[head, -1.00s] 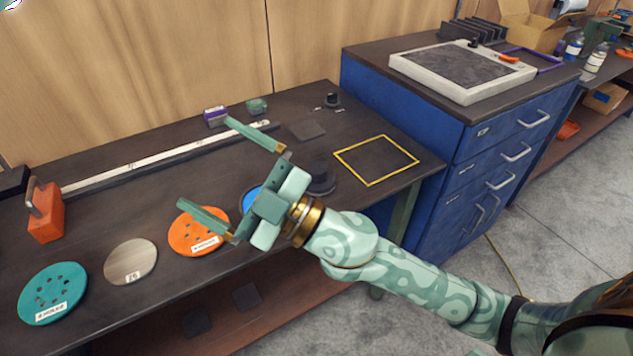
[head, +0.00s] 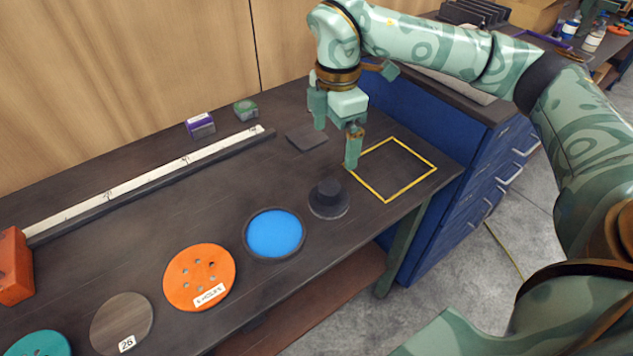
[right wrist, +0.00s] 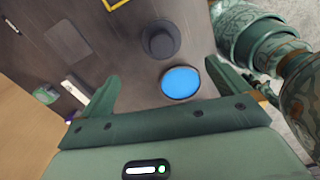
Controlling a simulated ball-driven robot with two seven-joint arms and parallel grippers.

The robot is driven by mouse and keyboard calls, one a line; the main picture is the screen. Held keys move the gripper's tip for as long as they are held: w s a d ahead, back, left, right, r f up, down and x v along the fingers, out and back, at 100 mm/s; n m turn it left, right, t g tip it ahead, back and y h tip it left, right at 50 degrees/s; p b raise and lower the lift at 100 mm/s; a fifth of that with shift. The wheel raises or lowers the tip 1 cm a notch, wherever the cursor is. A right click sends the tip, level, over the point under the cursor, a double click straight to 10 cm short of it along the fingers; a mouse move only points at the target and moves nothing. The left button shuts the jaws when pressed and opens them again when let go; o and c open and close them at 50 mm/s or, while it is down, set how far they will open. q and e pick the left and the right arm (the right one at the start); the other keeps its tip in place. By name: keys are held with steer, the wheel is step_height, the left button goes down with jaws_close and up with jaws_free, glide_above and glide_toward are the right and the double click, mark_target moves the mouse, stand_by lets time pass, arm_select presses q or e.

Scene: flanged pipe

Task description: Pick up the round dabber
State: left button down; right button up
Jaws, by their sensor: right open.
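The round dabber (head: 329,197), a dark disc with a raised round knob, stands on the dark bench beside the blue round pad (head: 274,233). My right gripper (head: 337,145) is open and empty above the bench, behind the dabber in the head view and apart from it. In the right wrist view the dabber (right wrist: 160,40) shows beyond and between the spread fingers, with the blue pad (right wrist: 181,83) nearer. My left gripper is not in view.
A yellow square outline (head: 393,169) lies right of the dabber. An orange disc (head: 199,276), a grey-brown disc (head: 121,323) and a teal disc (head: 40,344) lie along the front edge. A dark square (head: 307,137) and a long white rule (head: 150,178) lie farther back.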

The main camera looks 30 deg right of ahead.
steer(key=b, duration=0.2)
glide_above(329, 187)
steer(key=f, duration=0.6)
steer(key=shift+s+d, duration=0.2)
steer(key=shift+d, duration=0.2)
step_height(329, 187, down, 4)
steer(key=shift+w+f+b, duration=0.15)
steer(key=shift+b, duration=0.35)
steer(key=shift+a+f, duration=0.1)
steer(key=shift+f, duration=0.25)
steer(key=f, duration=0.1)
steer(key=f+b, duration=0.1)
steer(key=f, duration=0.1)
steer(key=f+b, duration=0.1)
steer(key=f, duration=0.1)
steer(key=shift+a, duration=0.3)
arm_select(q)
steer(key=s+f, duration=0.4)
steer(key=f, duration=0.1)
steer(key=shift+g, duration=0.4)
arm_select(e)
steer(key=shift+r, duration=0.1)
steer(key=shift+c, duration=1.2)
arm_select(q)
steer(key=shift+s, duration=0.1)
arm_select(e)
steer(key=c, duration=0.8)
